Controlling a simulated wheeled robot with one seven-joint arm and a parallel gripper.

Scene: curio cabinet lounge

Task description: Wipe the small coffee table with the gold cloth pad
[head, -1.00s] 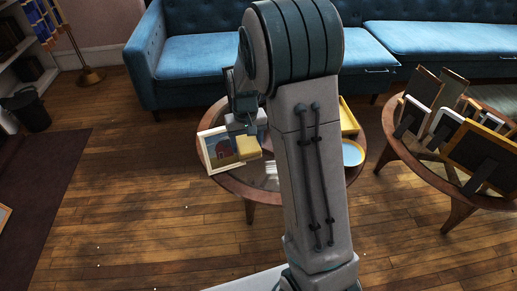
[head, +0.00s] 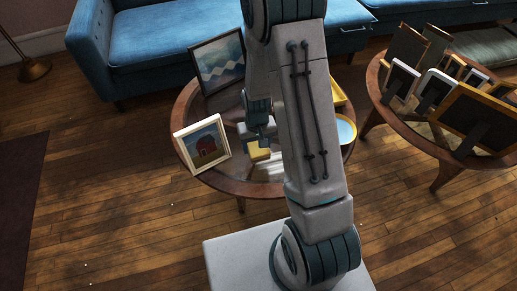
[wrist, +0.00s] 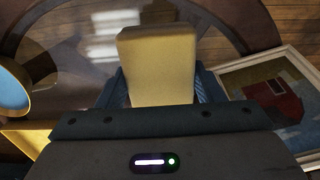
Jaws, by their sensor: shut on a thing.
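The small coffee table (head: 236,187) is round, with a dark wooden rim and a glass-like top. My gripper (head: 259,142) is shut on the gold cloth pad (head: 259,155) over the front middle of the table. In the wrist view the pad (wrist: 158,65) is a pale gold block standing out between the fingers, above the glass. I cannot tell whether the pad touches the top. My arm hides the table's middle right.
On the table stand a red barn picture (head: 203,145) left of the pad, a blue wave picture (head: 219,62) behind, a yellow frame or tray (head: 338,92) and a blue round dish (head: 346,131) at right. Another table (head: 372,76) holds several frames. A blue sofa (head: 165,45) stands behind.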

